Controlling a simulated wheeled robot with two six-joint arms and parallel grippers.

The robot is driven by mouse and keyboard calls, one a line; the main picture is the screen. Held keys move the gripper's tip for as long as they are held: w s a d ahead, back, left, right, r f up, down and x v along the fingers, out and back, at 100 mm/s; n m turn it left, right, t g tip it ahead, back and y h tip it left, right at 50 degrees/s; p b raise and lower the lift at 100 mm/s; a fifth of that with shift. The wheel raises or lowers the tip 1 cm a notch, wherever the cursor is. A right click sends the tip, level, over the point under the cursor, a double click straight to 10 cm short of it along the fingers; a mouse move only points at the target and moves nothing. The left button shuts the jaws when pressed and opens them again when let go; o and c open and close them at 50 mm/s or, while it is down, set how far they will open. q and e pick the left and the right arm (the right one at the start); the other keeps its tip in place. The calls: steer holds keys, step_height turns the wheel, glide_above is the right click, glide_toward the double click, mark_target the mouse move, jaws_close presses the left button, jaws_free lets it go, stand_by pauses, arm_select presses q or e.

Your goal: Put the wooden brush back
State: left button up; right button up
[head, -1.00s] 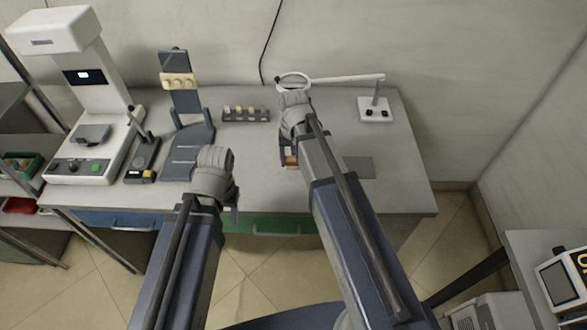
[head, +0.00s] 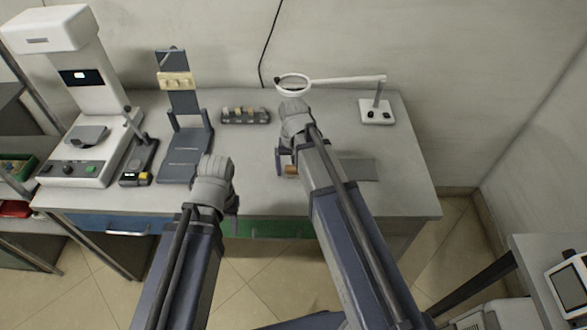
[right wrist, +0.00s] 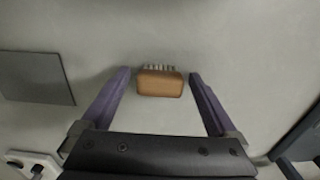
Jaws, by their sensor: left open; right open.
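The wooden brush (right wrist: 160,83), a small brown block with pale bristles along one edge, lies on the grey table (right wrist: 220,40). In the right wrist view it sits between the tips of my open right gripper (right wrist: 160,80), with a gap on both sides. In the head view a bit of the brush (head: 291,171) shows beside my right gripper (head: 283,165); the arm hides the rest. My left gripper (head: 232,215) is at the table's front edge, away from the brush; its fingers are mostly hidden by the wrist.
A dark rack (head: 246,116) with several pale blocks stands at the table's middle back. A grey stand (head: 184,150), a white instrument (head: 95,100) and a small device (head: 138,165) are at left. A magnifier lamp (head: 377,110) stands at right. A flat grey plate (head: 358,169) lies right of my arm.

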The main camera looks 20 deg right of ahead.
mark_target(294, 167)
steer(key=shift+r, duration=0.1)
step_height(294, 167, up, 12)
steer(key=p, duration=1.2)
steer(key=s+a+n+h, duration=0.1)
steer(key=s+a+n, duration=0.6)
steer(key=s+a, duration=0.3)
steer(key=s, duration=0.4)
steer(key=shift+s+a+r, duration=0.15)
steer(key=shift+a, duration=0.1)
